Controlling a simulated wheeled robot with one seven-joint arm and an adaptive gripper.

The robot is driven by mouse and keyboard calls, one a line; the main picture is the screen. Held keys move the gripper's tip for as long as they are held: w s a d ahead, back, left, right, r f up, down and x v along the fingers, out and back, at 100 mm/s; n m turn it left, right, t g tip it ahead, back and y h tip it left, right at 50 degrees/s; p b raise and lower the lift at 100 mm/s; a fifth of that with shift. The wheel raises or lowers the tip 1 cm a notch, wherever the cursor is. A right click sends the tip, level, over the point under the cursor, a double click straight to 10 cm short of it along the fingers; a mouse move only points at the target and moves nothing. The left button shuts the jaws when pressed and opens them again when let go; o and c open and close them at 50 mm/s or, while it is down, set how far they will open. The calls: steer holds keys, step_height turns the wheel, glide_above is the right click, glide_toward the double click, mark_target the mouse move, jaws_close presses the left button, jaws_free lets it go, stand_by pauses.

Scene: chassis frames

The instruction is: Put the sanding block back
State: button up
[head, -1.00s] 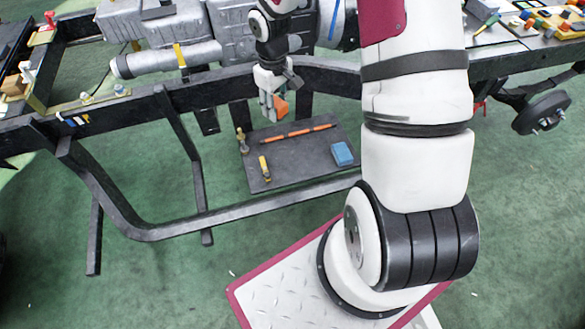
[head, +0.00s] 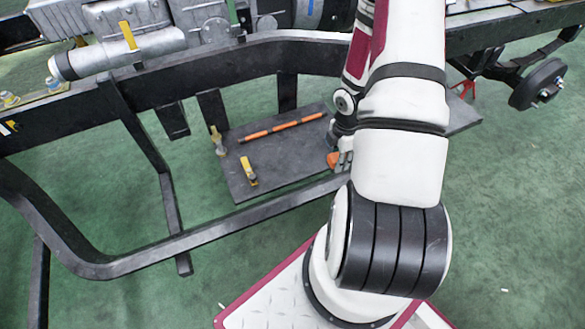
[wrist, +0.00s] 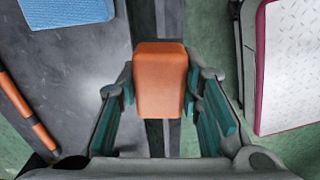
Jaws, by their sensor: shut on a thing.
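An orange block (wrist: 160,80), which looks like the sanding block, is between the teal-padded fingers of my gripper (wrist: 160,100) in the wrist view. The gripper is shut on it. In the head view only a bit of the orange block (head: 332,160) shows beside my gripper (head: 341,165), near the front right part of the dark board (head: 280,162). My arm hides much of the gripper there. In the wrist view the block is over a dark frame rail (wrist: 172,140), with the board (wrist: 80,75) to its left. I cannot tell its height above them.
A blue textured block (wrist: 65,12) lies on the board; my arm hides it in the head view. An orange and black bar (head: 284,127), a yellow-handled tool (head: 249,172) and a brass-coloured item (head: 218,140) are also there. The dark frame (head: 215,235) runs along the front.

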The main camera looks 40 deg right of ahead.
steer(key=shift+s+d+f+n+b, duration=0.1)
steer(key=shift+s+f+n+b, duration=0.15)
steer(key=shift+f, duration=0.25)
steer(key=shift+s+d+f+n+b, duration=0.15)
steer(key=shift+s+f, duration=0.1)
steer(key=shift+f, duration=0.2)
steer(key=b, duration=0.4)
glide_above(295, 162)
steer(key=shift+s+d+f, duration=0.2)
steer(key=shift+s+f, duration=0.1)
steer(key=shift+f, duration=0.4)
steer(key=shift+w+a+f+b, duration=0.15)
steer(key=shift+f+b, duration=0.3)
steer(key=shift+f, duration=0.45)
steer(key=shift+w+a+f+b, duration=0.15)
steer(key=shift+f+b, duration=0.3)
steer(key=shift+f, duration=0.45)
steer(key=shift+d+f, duration=0.1)
steer(key=o, duration=1.2)
